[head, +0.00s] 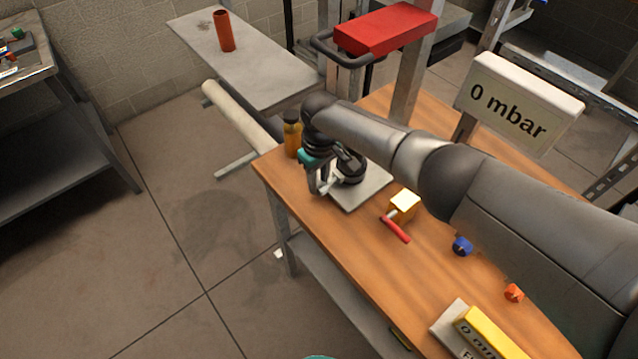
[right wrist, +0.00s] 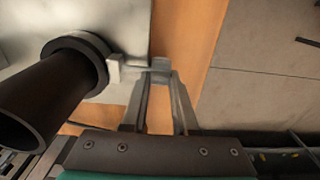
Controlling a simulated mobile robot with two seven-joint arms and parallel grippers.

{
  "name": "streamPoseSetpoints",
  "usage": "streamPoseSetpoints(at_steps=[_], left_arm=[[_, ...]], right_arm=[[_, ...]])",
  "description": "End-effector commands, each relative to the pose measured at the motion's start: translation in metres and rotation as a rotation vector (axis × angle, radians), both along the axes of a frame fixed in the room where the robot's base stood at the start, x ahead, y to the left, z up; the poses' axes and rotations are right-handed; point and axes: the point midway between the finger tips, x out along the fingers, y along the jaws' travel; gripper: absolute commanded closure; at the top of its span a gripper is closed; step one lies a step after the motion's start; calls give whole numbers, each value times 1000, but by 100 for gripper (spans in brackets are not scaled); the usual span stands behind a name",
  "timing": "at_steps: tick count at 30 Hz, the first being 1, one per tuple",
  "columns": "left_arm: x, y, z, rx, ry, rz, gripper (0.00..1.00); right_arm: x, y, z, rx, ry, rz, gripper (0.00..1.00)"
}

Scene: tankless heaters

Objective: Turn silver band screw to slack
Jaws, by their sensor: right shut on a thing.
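My right gripper (head: 320,183) is low over the far left corner of the wooden table, beside a dark round fitting (head: 350,168) on a grey plate (head: 368,190). In the right wrist view, a dark pipe (right wrist: 45,100) with a black collar (right wrist: 85,48) stands on the plate. A small silver block (right wrist: 114,72) sticks out from the collar's side, with a thin silver screw (right wrist: 140,69) leading to my right fingertips (right wrist: 157,66). The fingers are shut on the screw's end, which they mostly hide. The band itself is hard to make out. My left gripper is not in view.
A yellow bottle (head: 292,138) stands close beside my right wrist. A brass block (head: 404,203) with a red lever (head: 396,229), a blue knob (head: 462,246) and an orange knob (head: 513,292) are on the table. A "0 mbar" sign (head: 515,105) stands behind my arm.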

Motion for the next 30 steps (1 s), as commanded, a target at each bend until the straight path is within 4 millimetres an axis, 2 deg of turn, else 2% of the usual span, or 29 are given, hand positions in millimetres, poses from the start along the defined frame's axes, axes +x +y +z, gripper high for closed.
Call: streamPoseSetpoints(at_steps=[13,14,21,30], left_arm=[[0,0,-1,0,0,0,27],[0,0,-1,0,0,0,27],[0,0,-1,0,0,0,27],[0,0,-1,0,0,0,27]], right_arm=[[-2,0,-2,-6,10,0,100],[-2,0,-2,-6,10,0,69],[-1,0,-1,-6,8,0,43],[0,0,-1,-5,6,-1,43]])
